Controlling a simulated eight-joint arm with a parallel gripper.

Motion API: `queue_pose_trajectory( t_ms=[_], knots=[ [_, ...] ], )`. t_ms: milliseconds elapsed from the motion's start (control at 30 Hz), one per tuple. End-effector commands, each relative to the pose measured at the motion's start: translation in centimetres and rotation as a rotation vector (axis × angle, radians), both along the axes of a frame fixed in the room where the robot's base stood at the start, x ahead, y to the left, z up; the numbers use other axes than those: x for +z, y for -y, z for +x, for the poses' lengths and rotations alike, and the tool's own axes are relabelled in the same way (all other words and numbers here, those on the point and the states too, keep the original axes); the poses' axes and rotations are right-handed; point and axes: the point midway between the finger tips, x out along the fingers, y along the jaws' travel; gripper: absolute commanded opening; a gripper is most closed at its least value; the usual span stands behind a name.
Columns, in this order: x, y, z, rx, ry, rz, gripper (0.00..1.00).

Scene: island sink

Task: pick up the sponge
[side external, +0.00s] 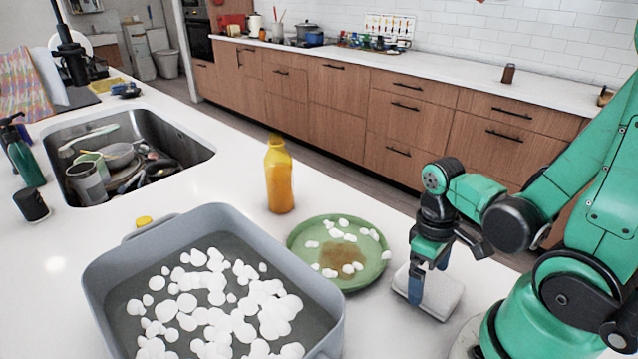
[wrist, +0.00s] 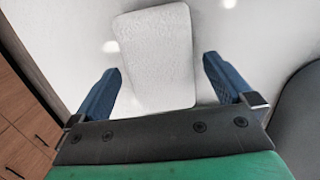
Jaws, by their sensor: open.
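The sponge is a white rounded block (side external: 440,292) lying flat on the white counter, right of the green plate in the side view. In the wrist view the sponge (wrist: 155,52) lies ahead, its near end reaching between the two blue fingers. My gripper (side external: 428,286) points down at the sponge in the side view and hides part of it. In the wrist view my gripper (wrist: 165,85) is open, with a visible gap between each finger and the sponge. I cannot tell the exact height of the fingertips over the counter.
A green plate (side external: 372,273) with white bits and a brown stain sits just left of the sponge. A grey basin (side external: 215,222) of white foam, an orange bottle (side external: 279,177) and a sink (side external: 185,140) with dishes stand farther left. The counter in front is clear.

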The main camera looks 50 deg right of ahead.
Motion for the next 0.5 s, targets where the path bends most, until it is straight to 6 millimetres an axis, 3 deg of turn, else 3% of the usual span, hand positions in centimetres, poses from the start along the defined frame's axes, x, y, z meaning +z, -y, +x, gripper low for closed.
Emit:
queue_pose_trajectory(
  t_ms=[467, 500],
  knots=[
    [-0.46, -0.02, -0.14, 0.0, 0.0, 0.0, 1.0],
    [-0.46, -0.02, -0.14, 0.0, 0.0, 0.0, 0.91]
  ],
)
